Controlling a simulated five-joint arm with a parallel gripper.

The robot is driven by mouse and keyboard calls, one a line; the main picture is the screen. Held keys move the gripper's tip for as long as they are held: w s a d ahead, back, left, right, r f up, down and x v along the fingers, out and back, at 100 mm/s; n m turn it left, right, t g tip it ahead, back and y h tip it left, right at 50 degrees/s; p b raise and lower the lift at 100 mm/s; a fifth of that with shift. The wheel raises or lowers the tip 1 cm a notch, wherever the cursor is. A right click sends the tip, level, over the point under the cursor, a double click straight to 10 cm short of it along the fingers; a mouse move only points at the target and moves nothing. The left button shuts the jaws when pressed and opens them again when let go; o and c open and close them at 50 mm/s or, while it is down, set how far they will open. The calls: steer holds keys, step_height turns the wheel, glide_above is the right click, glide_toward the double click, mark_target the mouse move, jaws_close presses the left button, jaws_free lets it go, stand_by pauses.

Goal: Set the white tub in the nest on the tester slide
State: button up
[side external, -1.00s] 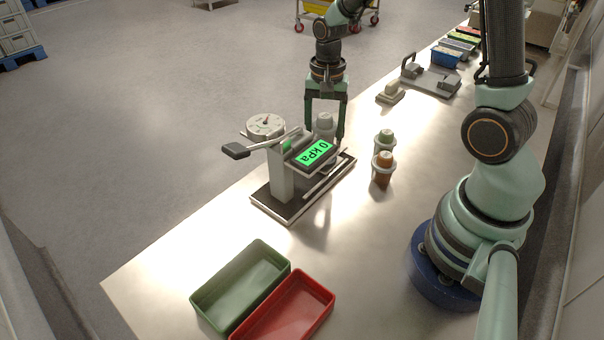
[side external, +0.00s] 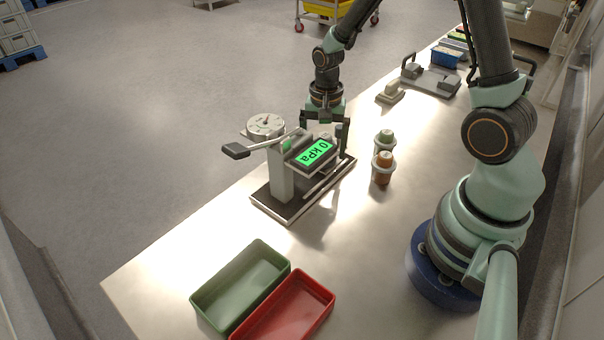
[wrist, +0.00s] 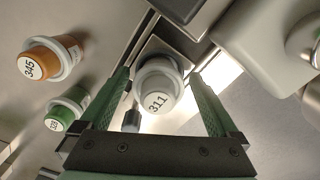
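The white tub (wrist: 158,88), its lid marked 311, shows in the wrist view between the two fingers of my gripper (wrist: 160,78). The fingers are spread, with a gap on each side of the tub. Behind the tub is a grey squarish part of the tester; I cannot tell whether the tub sits in the nest. In the side view my gripper (side external: 323,138) is low behind the tester's green display (side external: 315,151), which reads 0 kPa. The tub and the left fingertip are hidden there. The tester (side external: 284,178) has a dial and a lever.
An orange tub (side external: 382,170) and a green tub (side external: 384,139) stand just right of the tester. A green bin (side external: 205,296) and a red bin (side external: 320,288) are at the front. A grey fixture (side external: 432,80) stands farther back.

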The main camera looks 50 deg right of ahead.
step_height(320, 180, up, 12)
steer(key=shift+f, duration=0.2)
steer(key=shift+a+r, duration=0.1)
steer(key=shift+r, duration=0.45)
steer(key=s+a+r+n+t, duration=0.5)
steer(key=r+n, duration=0.3)
steer(key=n, duration=0.4)
steer(key=shift+s+a+r+t, duration=0.3)
steer(key=shift+s+a, duration=0.25)
steer(key=shift+s, duration=0.35)
